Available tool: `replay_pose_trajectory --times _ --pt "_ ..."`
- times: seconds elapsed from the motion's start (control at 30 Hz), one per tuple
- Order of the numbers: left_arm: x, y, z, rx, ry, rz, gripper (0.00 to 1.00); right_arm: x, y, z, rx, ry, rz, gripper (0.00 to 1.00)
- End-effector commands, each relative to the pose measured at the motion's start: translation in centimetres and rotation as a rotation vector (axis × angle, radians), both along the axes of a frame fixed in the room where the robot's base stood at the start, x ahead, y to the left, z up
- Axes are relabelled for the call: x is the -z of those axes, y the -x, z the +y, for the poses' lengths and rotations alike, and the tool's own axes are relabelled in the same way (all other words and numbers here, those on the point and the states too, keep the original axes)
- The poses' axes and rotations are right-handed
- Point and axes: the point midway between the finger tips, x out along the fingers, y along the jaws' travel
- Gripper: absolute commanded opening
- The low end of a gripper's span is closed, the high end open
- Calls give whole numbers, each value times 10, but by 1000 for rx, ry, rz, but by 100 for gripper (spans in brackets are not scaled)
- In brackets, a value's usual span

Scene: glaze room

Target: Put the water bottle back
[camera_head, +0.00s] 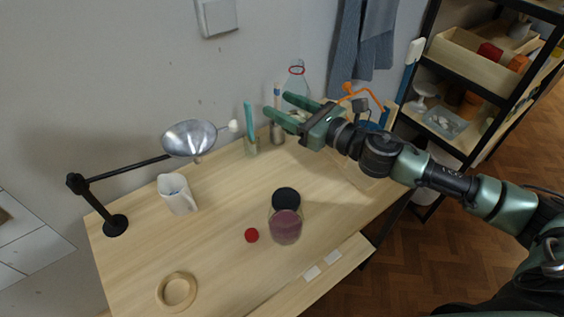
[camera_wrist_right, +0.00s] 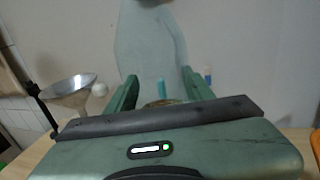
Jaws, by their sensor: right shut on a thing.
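The water bottle (camera_head: 298,82) is clear and pale, with a red ring near its top. In the head view it stands out against the wall above the back of the table, and its lower part is hidden by my right gripper (camera_head: 278,104). In the right wrist view the bottle (camera_wrist_right: 148,45) is a large see-through greenish shape rising between and beyond the fingers of my right gripper (camera_wrist_right: 159,80). The right gripper is shut on it and seems to hold it above the tabletop. The left gripper does not show.
The wooden table (camera_head: 215,235) carries a lamp (camera_head: 188,138), white pitcher (camera_head: 178,196), dark-lidded jar (camera_head: 286,227), red cap (camera_head: 251,235) and wooden ring (camera_head: 177,291). Tool cups (camera_head: 251,148) stand at the back, under the gripper. Shelves (camera_head: 480,60) stand right.

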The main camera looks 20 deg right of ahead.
Motion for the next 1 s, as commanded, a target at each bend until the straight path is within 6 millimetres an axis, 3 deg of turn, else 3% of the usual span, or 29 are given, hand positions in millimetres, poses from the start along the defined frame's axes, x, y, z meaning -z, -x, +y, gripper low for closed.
replay_pose_trajectory --times 0.03,0.2,0.4,0.63,1.0 --pt "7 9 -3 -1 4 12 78 20 0 1 1 -5 6 2" --pt "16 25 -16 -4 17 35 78 63 1 1 3 -6 7 2" --pt "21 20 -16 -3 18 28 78 108 0 0 3 -6 4 2" --pt "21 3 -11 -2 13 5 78 132 0 0 0 -1 -1 2" --pt "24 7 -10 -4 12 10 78 171 0 0 1 -2 -1 2"
